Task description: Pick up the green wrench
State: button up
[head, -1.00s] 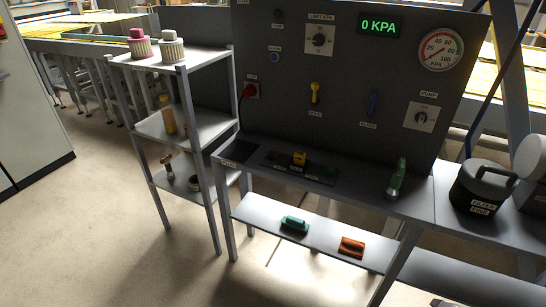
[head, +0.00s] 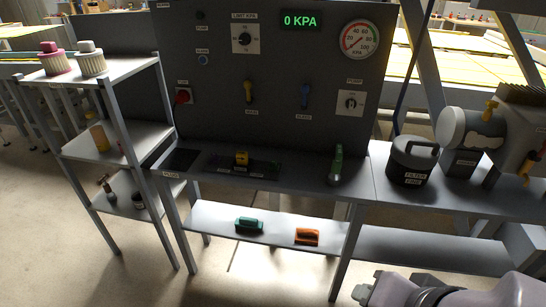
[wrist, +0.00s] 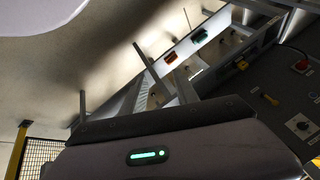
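A green-handled tool (head: 337,165), which looks like the green wrench, stands upright or leans on the bench top at the foot of the dark panel in the head view. Its lower end is greyish. Nothing of mine touches it. My arm (head: 440,292) shows at the bottom right of the head view, well in front of and below the bench. I cannot make out the fingertips in either view.
A green item (head: 249,225) and an orange item (head: 307,236) lie on the shelf below the bench (head: 300,180). A black filter canister (head: 412,163) and a pump (head: 485,130) stand to the right. A shelving rack (head: 120,140) stands left. The floor in front is clear.

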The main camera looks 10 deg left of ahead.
aim_at(333, 177)
jog(key=i+j+z, duration=0.15)
jog(key=i+j, duration=0.15)
jog(key=i+j+z, duration=0.1)
jog(key=i+j, duration=0.25)
jog(key=i+j+z, duration=0.15)
jog(key=j, duration=0.3)
jog(key=i+j+z, duration=0.15)
jog(key=i+j, duration=0.25)
jog(key=i+j+z, duration=0.1)
jog(key=i+j, duration=0.15)
jog(key=j, duration=0.25)
